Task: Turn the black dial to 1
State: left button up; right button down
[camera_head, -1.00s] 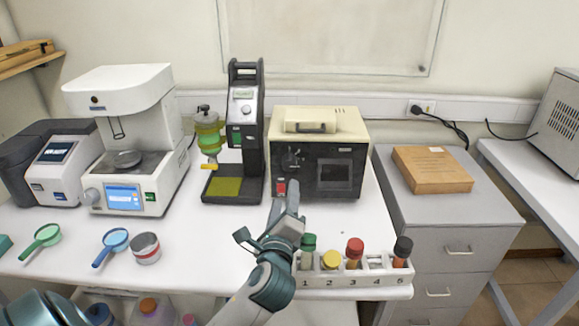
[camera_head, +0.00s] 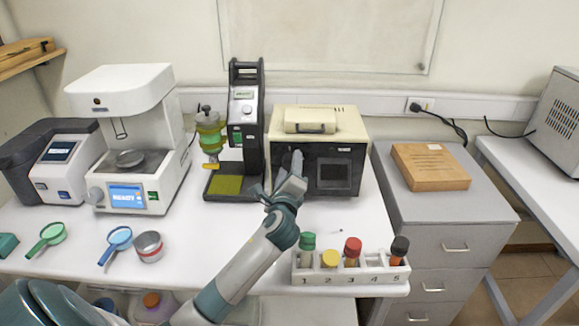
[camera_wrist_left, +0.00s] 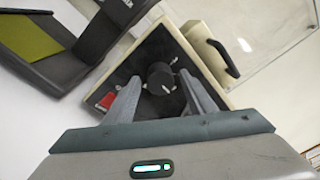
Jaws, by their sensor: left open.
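The black dial (camera_wrist_left: 160,78) is on the dark front panel of a cream-topped box machine (camera_head: 345,120). In the left wrist view it carries light marks; I cannot read a number there. In the head view my left gripper (camera_head: 294,160) is in front of the panel's left part and hides the dial. In the wrist view my left gripper (camera_wrist_left: 159,80) is open, with one finger on each side of the dial. I cannot tell whether the fingers touch it. My right gripper is not in view.
A red switch (camera_wrist_left: 106,101) is beside the left finger in the wrist view. A black stand (camera_head: 247,130) is close left of the machine. A numbered tube rack (camera_head: 318,279) stands at the table's front edge, right of my arm. A grey cabinet (camera_head: 440,215) is to the right.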

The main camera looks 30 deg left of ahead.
pick_arm(q)
jog(key=shift+c, duration=0.5)
jog(key=c, duration=0.9)
jog(key=shift+c, duration=0.2)
jog(key=shift+f+n, duration=0.1)
jog(key=shift+n, duration=0.4)
jog(key=n+b, duration=0.1)
jog(key=n, duration=0.2)
jog(key=shift+d, duration=0.1)
jog(key=n+b, duration=0.1)
jog(key=n, duration=0.5)
jog(key=shift+y+b, duration=0.3)
jog(key=shift+b, duration=0.05)
jog(key=n+b, duration=0.1)
jog(key=n, duration=0.3)
jog(key=shift+n+y, duration=0.3)
jog(key=shift+n, duration=0.1)
jog(key=n, duration=0.3)
jog(key=shift+n, duration=0.4)
